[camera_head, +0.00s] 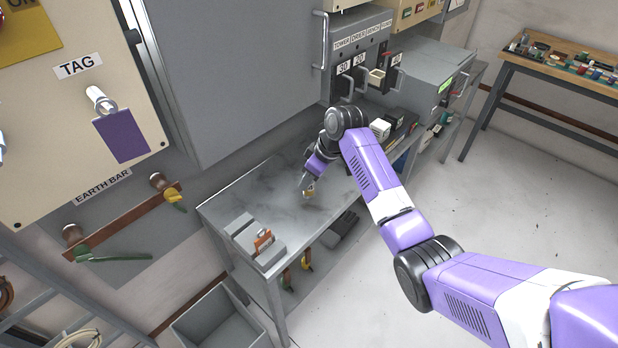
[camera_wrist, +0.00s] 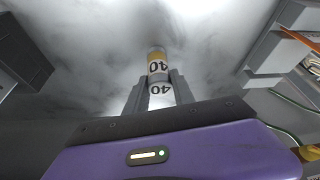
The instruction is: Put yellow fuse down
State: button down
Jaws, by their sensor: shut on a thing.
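The yellow fuse (camera_wrist: 157,66) is a small cylinder with a yellow band and the number 40, seen in the wrist view between my gripper's fingers. My gripper (camera_wrist: 156,95) is shut on it. In the head view my gripper (camera_head: 308,192) is over the grey metal bench (camera_head: 250,190), and a small yellowish bit of the fuse (camera_head: 310,189) shows at its tip. I cannot tell whether the fuse touches the bench top.
A grey holder with an orange item (camera_head: 263,240) sits at the bench's near left end. A white box (camera_head: 380,128) and dark items stand at the far right end. Switch panels (camera_head: 358,62) rise behind. A grey bin (camera_head: 222,322) is on the floor. The bench middle is clear.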

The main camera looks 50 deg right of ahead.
jog(key=c, duration=1.1)
grip_release()
jog(key=shift+f, duration=0.1)
jog(key=shift+o, duration=0.2)
jog(key=v, duration=1.2)
jog(key=shift+b, duration=0.3)
